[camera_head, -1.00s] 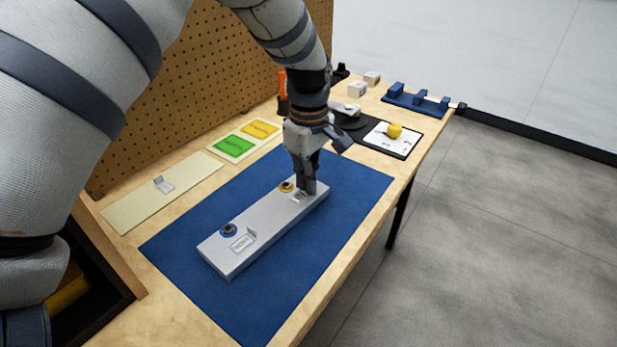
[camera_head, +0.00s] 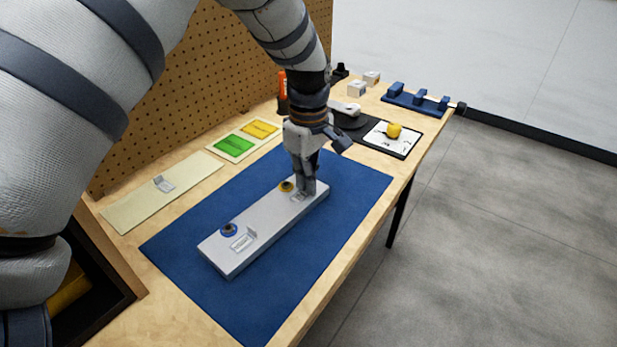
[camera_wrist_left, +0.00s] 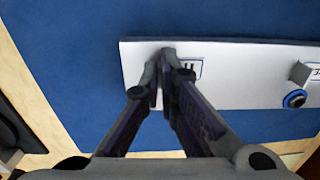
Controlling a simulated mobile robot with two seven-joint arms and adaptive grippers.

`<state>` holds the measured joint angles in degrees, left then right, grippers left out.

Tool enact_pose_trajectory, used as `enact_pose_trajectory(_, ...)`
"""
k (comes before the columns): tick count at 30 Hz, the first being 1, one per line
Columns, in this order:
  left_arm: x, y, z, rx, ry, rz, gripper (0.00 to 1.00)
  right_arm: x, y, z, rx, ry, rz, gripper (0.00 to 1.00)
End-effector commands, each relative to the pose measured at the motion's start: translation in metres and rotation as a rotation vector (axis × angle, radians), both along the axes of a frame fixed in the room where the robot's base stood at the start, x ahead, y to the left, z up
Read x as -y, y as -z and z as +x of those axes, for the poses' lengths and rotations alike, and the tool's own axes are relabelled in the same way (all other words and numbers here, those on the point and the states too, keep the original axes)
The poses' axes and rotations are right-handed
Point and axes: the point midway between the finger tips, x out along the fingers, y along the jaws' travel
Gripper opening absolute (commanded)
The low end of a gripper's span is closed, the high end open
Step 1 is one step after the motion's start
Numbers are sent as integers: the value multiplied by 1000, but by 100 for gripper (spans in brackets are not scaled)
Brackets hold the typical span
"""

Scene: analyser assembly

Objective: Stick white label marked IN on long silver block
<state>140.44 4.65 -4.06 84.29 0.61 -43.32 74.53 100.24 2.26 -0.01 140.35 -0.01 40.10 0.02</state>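The long silver block (camera_head: 262,229) lies on the blue mat, with a blue ring (camera_head: 228,230) and a yellow ring (camera_head: 286,186) on top. My left gripper (camera_head: 306,190) is at the block's far end, beside the yellow ring, pointing down. In the left wrist view its fingertips (camera_wrist_left: 163,54) are nearly together over the block. A white label (camera_wrist_left: 190,68) with dark print lies flat at the block's surface, partly hidden by a finger. The fingers seem shut on its tab, which is hidden. My right gripper is out of view.
Another label (camera_head: 243,242) with an upright tab is on the block's near end. A cream strip (camera_head: 135,207) holds a further tabbed label (camera_head: 163,184). Green and yellow cards (camera_head: 233,145) lie behind the blue mat (camera_head: 335,235). A pegboard (camera_head: 200,80) stands at the back left.

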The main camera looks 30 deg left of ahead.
Motion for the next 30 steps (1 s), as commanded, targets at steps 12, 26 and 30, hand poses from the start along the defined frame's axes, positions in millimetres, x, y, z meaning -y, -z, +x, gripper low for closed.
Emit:
enact_pose_trajectory(12, 0, 1, 0, -2, 0, 0, 14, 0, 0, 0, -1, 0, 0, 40)
enact_pose_trajectory(26, 0, 1, 0, -1, 0, 0, 52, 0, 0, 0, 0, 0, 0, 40)
enact_pose_trajectory(30, 0, 0, 0, -1, 0, 0, 52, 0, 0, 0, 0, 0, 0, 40)
